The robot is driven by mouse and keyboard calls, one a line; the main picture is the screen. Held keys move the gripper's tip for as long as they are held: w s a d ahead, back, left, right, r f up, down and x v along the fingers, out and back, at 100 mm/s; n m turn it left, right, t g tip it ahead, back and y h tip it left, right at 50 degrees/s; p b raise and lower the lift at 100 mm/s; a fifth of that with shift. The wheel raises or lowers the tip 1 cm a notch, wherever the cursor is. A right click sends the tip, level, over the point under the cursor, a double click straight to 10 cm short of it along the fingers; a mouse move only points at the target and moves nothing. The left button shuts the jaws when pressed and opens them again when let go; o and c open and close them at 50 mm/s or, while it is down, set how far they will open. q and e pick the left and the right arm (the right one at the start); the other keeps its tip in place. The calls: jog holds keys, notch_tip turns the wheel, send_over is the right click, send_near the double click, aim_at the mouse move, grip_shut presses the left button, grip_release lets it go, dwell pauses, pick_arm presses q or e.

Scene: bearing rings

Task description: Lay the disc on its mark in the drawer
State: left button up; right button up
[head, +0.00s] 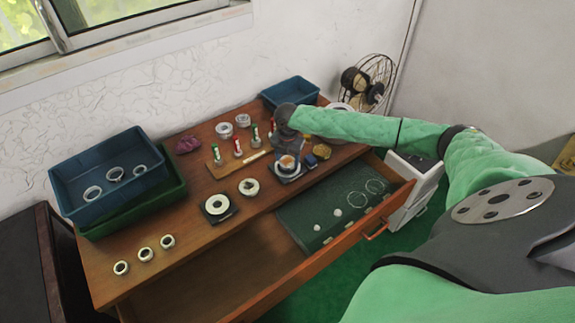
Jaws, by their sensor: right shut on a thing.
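My right gripper (287,151) reaches down over the table from the right. It is shut on a small round piece with a tan centre (287,162), just above or at a dark square base with a pale ring (289,171). The fingers partly hide the piece, and I cannot tell whether it touches the base or is surely the disc. The drawer (345,238) is pulled open. Inside it lies a green mat (330,200) with white circle outlines (357,199) on its right and small pale round spots or pieces (338,212) nearer the left. My left gripper is out of view.
Blue (80,165) and green (165,196) bins stand at the left, the blue one holding rings. Several rings, another square base with a ring (219,205), and red- and green-topped posts (238,148) occupy the table. A fan (370,80) stands behind. The drawer's left part is bare.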

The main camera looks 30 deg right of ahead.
aim_at(287, 161)
jog(key=shift+r+p, duration=1.15)
jog(key=shift+r, duration=0.5)
jog(key=shift+a, duration=0.1)
